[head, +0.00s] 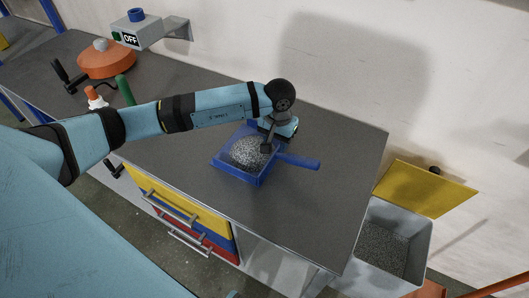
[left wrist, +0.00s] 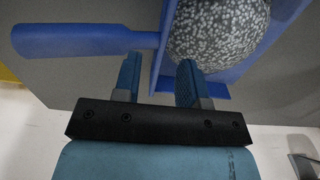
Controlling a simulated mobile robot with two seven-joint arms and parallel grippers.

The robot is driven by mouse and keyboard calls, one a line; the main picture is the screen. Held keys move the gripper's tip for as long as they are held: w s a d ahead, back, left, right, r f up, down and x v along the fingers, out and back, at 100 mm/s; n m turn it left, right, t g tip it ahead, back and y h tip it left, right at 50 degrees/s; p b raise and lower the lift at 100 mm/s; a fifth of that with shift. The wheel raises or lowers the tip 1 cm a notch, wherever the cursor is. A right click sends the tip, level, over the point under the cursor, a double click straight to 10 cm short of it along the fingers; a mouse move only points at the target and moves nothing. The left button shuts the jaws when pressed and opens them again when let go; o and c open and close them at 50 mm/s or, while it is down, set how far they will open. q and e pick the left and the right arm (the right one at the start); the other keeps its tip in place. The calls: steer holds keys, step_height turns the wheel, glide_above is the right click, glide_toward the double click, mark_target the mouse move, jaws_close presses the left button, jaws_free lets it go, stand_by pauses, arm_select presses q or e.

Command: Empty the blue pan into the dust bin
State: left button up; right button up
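The blue pan (head: 239,175) lies on the grey bench top with a heap of speckled grey granules (head: 250,152) in it. Its blue handle (head: 304,162) points right. My left gripper (head: 267,146) is over the pan's handle-side edge. In the left wrist view the two fingers (left wrist: 157,82) are apart, with the pan's side wall (left wrist: 164,50) showing between them and the handle (left wrist: 75,42) running left. I cannot tell whether they touch the pan. The grey dust bin (head: 400,215) stands on the floor right of the bench. My right gripper is not in view.
The bin's yellow lid (head: 430,188) is up against the wall, and granules (head: 383,248) lie inside. A switch box (head: 137,30) is on the wall. An orange round item (head: 106,62) and bottles (head: 95,97) stand on the left of the bench. The bench's right end is clear.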

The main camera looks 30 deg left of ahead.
mark_target(275, 152)
arm_select(q)
steer(key=shift+s+a+f+p, duration=0.1)
steer(key=shift+f+p, duration=0.2)
steer(key=shift+f, duration=1.3)
steer(key=shift+s+f+p, duration=0.1)
steer(key=shift+f+p, duration=0.2)
steer(key=shift+f, duration=1.25)
steer(key=shift+c, duration=0.2)
jaws_close()
